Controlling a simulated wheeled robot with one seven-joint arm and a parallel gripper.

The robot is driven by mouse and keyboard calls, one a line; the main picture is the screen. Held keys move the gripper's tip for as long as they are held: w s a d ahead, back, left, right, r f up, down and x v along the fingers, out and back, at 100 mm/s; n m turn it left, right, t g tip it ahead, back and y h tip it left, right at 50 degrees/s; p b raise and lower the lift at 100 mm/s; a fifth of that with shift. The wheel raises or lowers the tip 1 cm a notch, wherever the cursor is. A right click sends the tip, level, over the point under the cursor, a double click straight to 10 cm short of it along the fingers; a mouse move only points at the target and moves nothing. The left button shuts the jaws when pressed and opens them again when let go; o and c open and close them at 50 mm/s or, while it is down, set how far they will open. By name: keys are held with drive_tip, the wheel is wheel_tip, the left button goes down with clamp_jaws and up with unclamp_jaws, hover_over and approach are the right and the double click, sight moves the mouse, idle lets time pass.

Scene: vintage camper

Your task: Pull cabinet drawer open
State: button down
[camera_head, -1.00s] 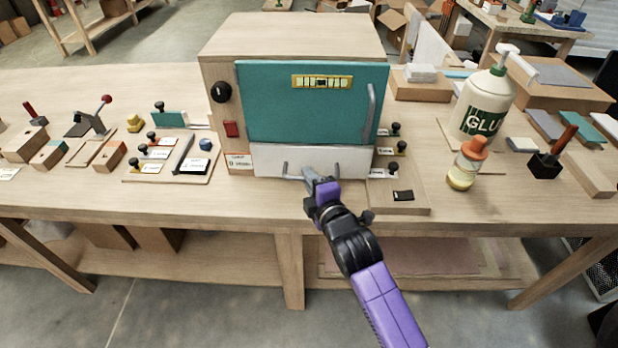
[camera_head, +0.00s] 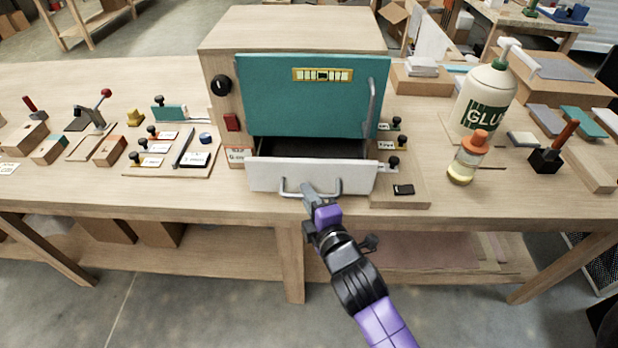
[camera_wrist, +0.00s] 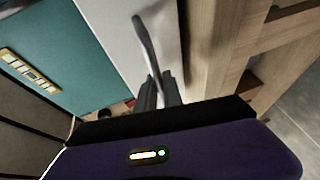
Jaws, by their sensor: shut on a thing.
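The wooden cabinet (camera_head: 222,128) stands on the workbench with a teal door (camera_head: 310,105) above a white-fronted drawer (camera_head: 355,178). The drawer stands out from the cabinet, and its dark inside shows behind the white front. A grey bar handle (camera_head: 331,190) runs along the drawer front; it also shows in the wrist view (camera_wrist: 148,45). My gripper (camera_head: 306,188) is at the handle's middle-left part, with its fingers (camera_wrist: 160,88) shut around the bar. The fingers hide part of the handle. The teal door looks shut.
A board with labelled knobs and a black switch (camera_head: 403,190) lies right of the drawer. A glue bottle (camera_head: 484,98) and an orange-capped bottle (camera_head: 467,158) stand farther right. Another board with knobs (camera_head: 135,169) lies to the left. The bench's front edge runs just below the drawer.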

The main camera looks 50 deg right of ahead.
drive_tip(key=s+a, duration=0.1)
drive_tip(key=a, duration=0.1)
drive_tip(key=s+a+b, duration=0.1)
drive_tip(key=s+a, duration=0.1)
drive_tip(key=shift+s+a+f, duration=0.1)
drive_tip(key=shift+s+a, duration=0.1)
drive_tip(key=shift+s, duration=0.05)
drive_tip(key=c, duration=1.5)
unclamp_jaws()
drive_tip(key=b+v, duration=0.1)
drive_tip(key=v, duration=0.6)
drive_tip(key=shift+s+a+r+b, duration=0.2)
drive_tip(key=shift+s+b, duration=0.1)
drive_tip(key=shift+b, duration=0.1)
